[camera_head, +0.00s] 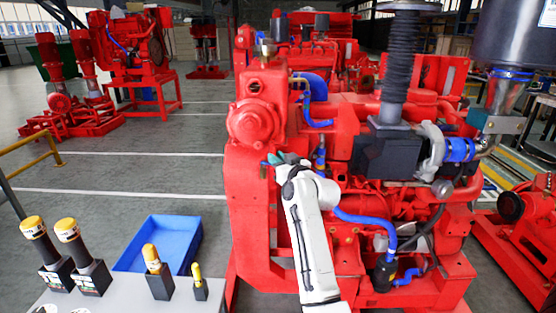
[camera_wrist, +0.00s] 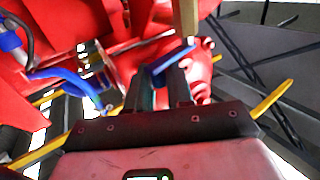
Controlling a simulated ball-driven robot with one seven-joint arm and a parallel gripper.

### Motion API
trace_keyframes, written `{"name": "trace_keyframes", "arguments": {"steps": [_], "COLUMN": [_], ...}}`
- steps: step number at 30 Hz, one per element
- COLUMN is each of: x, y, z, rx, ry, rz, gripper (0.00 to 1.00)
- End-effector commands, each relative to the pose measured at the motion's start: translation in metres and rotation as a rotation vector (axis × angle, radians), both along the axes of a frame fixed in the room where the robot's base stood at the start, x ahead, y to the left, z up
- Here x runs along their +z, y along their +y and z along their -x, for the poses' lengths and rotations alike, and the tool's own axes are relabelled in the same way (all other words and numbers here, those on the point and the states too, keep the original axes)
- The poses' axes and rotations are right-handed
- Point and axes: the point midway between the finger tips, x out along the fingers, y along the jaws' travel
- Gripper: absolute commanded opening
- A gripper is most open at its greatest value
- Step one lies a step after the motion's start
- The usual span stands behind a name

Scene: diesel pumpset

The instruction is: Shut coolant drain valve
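A blue lever handle (camera_wrist: 172,58), which looks like the coolant drain valve's, lies slantwise at the fingertips of my gripper (camera_wrist: 160,78) in the wrist view. A gap shows between the two dark fingers. The handle crosses near the tips, and I cannot tell whether it touches them. The valve body is not clear to see. In the head view my gripper (camera_head: 281,160) is at the red pumpset (camera_head: 245,205), below the round red housing. A small bit of blue shows by the fingertips there; my gripper and arm hide most of that spot.
Blue hoses (camera_head: 362,219) and a black filter-like part (camera_head: 383,272) are right of my arm. A grey table (camera_head: 130,298) with several yellow-capped tools stands at the front left. A blue bin (camera_head: 160,243) lies behind it. Open grey floor is left of the pumpset.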

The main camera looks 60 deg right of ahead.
Motion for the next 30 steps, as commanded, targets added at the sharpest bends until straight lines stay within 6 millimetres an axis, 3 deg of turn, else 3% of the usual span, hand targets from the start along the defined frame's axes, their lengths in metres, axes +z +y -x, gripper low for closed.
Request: {"name": "trace_keyframes", "arguments": {"steps": [6, 14, 30], "x": [0.000, -0.003, -0.001], "y": [0.000, -0.003, -0.012], "z": [0.000, 0.000, -0.004], "rx": [0.000, 0.020, 0.256], "ry": [0.000, -0.002, 0.000], "rz": [0.000, -0.003, 0.000], "gripper": [0.00, 0.00, 0.00]}}
